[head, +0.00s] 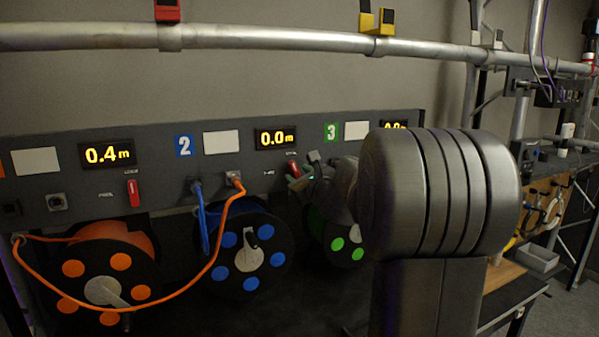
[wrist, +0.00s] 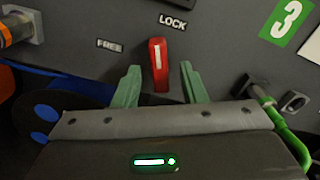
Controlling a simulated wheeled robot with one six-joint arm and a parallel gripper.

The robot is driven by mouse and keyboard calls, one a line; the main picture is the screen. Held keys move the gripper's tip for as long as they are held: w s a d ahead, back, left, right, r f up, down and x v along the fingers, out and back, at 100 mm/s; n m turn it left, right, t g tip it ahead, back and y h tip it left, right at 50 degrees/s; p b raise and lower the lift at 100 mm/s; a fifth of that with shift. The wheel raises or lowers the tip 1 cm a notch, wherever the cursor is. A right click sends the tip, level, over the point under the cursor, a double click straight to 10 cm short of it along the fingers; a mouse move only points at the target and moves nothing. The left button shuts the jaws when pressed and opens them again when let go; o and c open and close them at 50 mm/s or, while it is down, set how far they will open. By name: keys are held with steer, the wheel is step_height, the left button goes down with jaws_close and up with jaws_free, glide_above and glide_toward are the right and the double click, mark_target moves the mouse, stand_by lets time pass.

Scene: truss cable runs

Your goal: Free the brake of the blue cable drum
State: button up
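The blue cable drum (head: 240,255) has a black face with blue spots and sits below the panel section marked 2; part of it shows in the wrist view (wrist: 42,112). Its red brake lever (wrist: 158,62) is on the panel, upright, with its upper end close below the LOCK label (wrist: 173,22). The FREE label (wrist: 110,46) is to its left. It also shows in the head view (head: 292,168). My gripper (wrist: 160,67) is open, its green fingers on either side of the lever with a gap on both sides. My arm hides part of the panel in the head view.
The orange drum (head: 108,265) is at left, the green drum (head: 337,243) at right. An orange cable (head: 215,250) loops from a panel socket across the drums. A blue cable (head: 203,220) hangs beside it. A metal rail (head: 250,37) crosses above the panel.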

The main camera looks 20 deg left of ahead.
steer(key=shift+w+a, duration=0.35)
steer(key=shift+a, duration=0.1)
jaws_close()
